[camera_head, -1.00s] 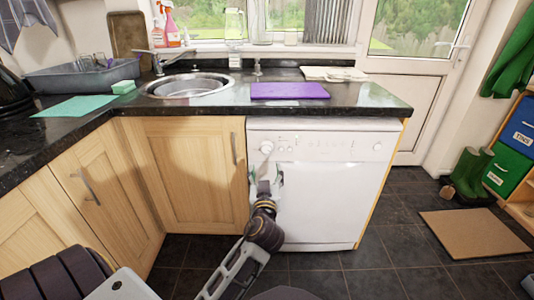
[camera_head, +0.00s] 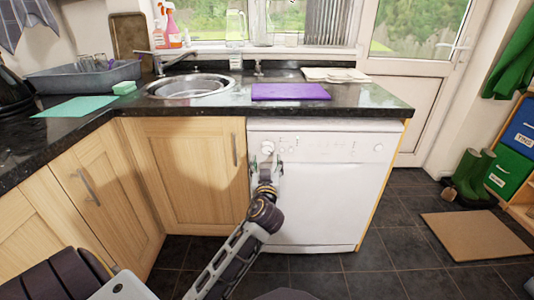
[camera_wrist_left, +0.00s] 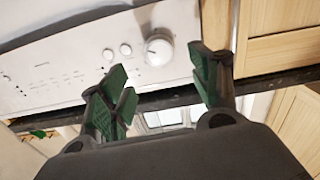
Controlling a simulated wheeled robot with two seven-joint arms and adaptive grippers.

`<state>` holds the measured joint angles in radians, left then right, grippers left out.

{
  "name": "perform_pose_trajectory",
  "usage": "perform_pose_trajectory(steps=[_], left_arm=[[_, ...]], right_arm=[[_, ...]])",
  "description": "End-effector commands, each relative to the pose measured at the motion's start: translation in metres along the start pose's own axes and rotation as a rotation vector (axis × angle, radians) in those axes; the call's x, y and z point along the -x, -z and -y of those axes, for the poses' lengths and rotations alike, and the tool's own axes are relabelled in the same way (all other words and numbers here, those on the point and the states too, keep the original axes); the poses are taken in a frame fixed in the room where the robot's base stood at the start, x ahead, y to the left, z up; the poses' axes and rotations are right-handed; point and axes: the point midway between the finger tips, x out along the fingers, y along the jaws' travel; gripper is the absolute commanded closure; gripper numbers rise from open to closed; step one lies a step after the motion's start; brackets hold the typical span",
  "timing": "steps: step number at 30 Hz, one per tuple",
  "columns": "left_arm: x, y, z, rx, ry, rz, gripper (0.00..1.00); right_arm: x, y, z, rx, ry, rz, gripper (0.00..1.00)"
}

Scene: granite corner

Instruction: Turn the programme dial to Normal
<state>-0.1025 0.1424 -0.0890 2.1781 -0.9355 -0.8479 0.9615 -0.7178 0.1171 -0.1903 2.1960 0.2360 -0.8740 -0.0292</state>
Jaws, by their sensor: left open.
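The white dishwasher (camera_head: 330,190) stands under the dark counter. Its round white programme dial (camera_head: 267,147) is at the upper left of the front panel, and it also shows in the left wrist view (camera_wrist_left: 158,48). My left gripper (camera_head: 266,165) is just below the dial in the head view. In the left wrist view its two green-padded fingers (camera_wrist_left: 165,90) are spread apart with nothing between them, and the dial lies beyond the fingertips. I cannot read the dial's setting. My right gripper is not in view.
Two small round buttons (camera_wrist_left: 117,52) sit beside the dial on the panel. A wooden cupboard (camera_head: 190,170) adjoins the dishwasher's left side. The counter edge (camera_head: 330,114) overhangs above. The tiled floor (camera_head: 390,260) at right is clear up to a brown mat (camera_head: 475,235).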

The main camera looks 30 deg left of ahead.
Motion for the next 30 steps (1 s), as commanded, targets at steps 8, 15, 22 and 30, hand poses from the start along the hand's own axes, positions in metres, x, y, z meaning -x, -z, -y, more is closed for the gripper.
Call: perform_pose_trajectory(steps=[8, 15, 22, 30], left_arm=[[-0.026, 0.0, 0.0, -0.001, -0.001, -0.001, 0.38], [-0.049, 0.0, 0.0, -0.001, 0.0, -0.002, 0.38], [-0.069, -0.001, 0.0, -0.001, -0.001, -0.001, 0.38], [-0.081, 0.0, 0.0, 0.0, -0.001, 0.0, 0.38]], right_arm=[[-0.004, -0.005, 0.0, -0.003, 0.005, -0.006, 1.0], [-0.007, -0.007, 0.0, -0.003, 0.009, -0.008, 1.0], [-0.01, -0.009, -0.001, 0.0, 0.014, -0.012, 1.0], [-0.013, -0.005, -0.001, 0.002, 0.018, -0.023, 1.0]])
